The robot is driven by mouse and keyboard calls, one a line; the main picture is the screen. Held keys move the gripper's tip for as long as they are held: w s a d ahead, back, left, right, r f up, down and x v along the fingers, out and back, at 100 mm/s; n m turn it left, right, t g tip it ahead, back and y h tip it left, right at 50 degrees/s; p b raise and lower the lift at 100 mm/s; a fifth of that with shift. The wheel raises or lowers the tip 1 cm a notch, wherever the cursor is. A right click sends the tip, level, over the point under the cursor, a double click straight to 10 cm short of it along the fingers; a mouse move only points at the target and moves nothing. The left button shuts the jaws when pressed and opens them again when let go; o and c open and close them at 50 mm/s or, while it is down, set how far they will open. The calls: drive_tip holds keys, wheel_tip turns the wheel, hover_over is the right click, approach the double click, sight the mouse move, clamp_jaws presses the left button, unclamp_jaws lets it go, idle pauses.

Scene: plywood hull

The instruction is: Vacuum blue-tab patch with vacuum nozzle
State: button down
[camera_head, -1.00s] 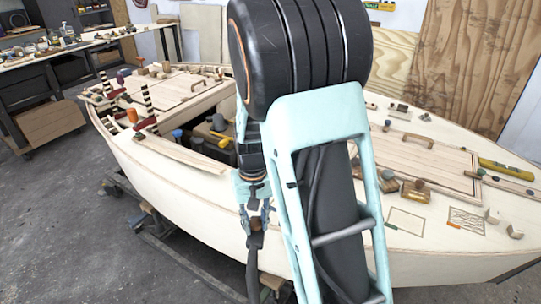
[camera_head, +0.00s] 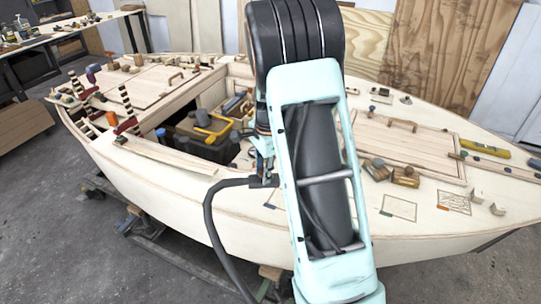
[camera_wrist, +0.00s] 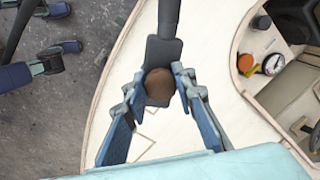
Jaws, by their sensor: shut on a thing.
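The dark vacuum nozzle (camera_wrist: 163,52) is in my gripper (camera_wrist: 158,86), whose fingers are shut on its round brown knob (camera_wrist: 159,86). In the head view the nozzle (camera_head: 264,181) hangs above the hull's near side deck, its hose (camera_head: 212,205) curving down to the left. A thin-outlined patch (camera_head: 400,207) lies on the deck right of my arm, with a small dark tab at its lower left that may be blue. A hatched patch (camera_head: 454,203) with an orange tab is beside it. Another patch outline is partly hidden by my arm. Outlines also show below the nozzle in the wrist view.
The plywood hull (camera_head: 160,190) stands on a low cradle. Its open cockpit holds a yellow-handled toolbox (camera_head: 205,128). Small blocks (camera_head: 405,178) and a yellow cylinder (camera_head: 486,149) are on the right deck. A bench (camera_head: 75,35) is at the back left.

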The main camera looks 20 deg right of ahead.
drive_tip(key=w+d+f+m+b, duration=0.2)
drive_tip(key=w+d+f+m, duration=0.1)
drive_tip(key=m, duration=0.3)
drive_tip(key=shift+d+f+h, duration=0.25)
drive_tip(key=shift+f+h, duration=0.15)
